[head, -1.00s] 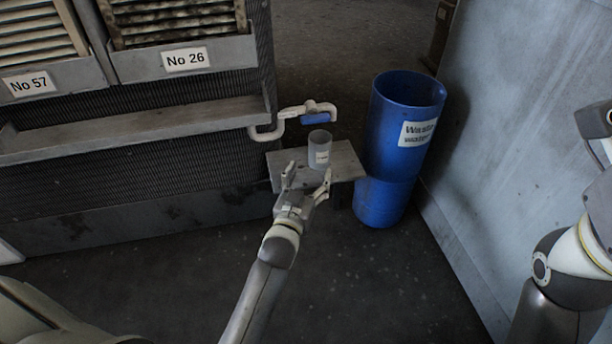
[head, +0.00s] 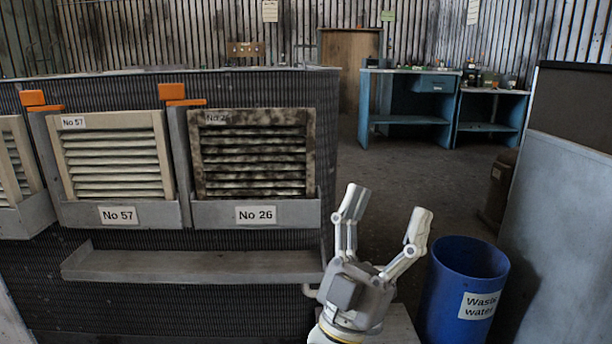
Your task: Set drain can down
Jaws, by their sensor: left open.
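My left gripper (head: 388,203) is raised at the lower middle of the head view, its two fingers spread wide with nothing between them. The drain can does not show now; my left gripper and arm cover part of the area around the small stand. A corner of the grey stand (head: 404,328) shows at the bottom edge, right of my left wrist. A bit of the white drain pipe (head: 311,291) shows just left of the gripper. My right gripper is out of view.
The blue waste water bin (head: 449,290) stands right of the gripper, beside a grey panel (head: 565,210). The housing holds louvred filters No 57 (head: 115,165) and No 26 (head: 255,160) above a ledge (head: 190,266). Blue workbenches (head: 410,100) stand far behind open floor.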

